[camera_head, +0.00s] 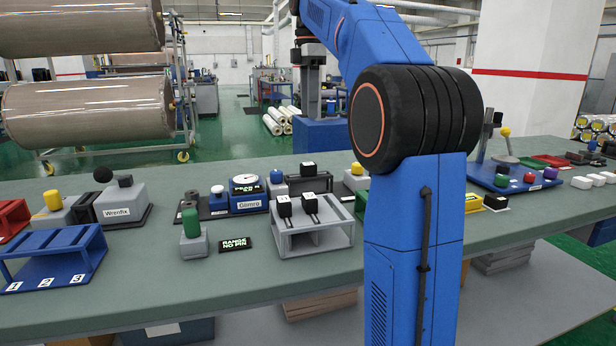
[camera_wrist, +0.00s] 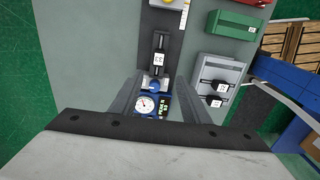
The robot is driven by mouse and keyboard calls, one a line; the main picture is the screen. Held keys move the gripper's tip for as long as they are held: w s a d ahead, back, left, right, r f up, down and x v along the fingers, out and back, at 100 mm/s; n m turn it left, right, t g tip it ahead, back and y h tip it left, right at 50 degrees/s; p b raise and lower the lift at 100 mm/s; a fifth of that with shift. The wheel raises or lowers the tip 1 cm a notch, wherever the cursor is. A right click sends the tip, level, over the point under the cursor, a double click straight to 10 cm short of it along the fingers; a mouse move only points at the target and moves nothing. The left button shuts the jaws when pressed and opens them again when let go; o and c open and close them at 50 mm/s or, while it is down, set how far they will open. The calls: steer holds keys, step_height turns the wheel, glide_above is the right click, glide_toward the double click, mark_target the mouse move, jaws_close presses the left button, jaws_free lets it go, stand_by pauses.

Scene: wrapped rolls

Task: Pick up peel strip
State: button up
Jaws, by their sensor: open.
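No piece is named as the peel strip; several dark pieces carry white number tags. One dark tagged piece (camera_wrist: 160,57) lies on the long tester base, between a grey clamp and a yellow-knobbed block. It also shows in the head view (camera_head: 308,170). Two more tagged pieces (camera_wrist: 218,86) sit on a grey rack (camera_wrist: 240,68), seen in the head view (camera_head: 318,239) too. My gripper (camera_wrist: 156,80) is open and empty in the wrist view, its fingers either side of the blue dial gauge (camera_wrist: 146,104), with the tagged piece beyond the fingertips. The head view does not show my gripper.
A green block (camera_wrist: 235,27) stands beside the tester. A blue numbered rack (camera_head: 55,250), the grey Wrenfix unit (camera_head: 118,200) and a green-knobbed block (camera_head: 192,240) stand to the left. A blue panel with coloured knobs (camera_head: 510,178) is at right.

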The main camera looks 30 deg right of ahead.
mark_target(308, 164)
step_height(308, 164, down, 16)
steer(key=shift+w+r, duration=0.1)
steer(key=shift+w, duration=0.05)
stand_by(0.6)
jaws_close()
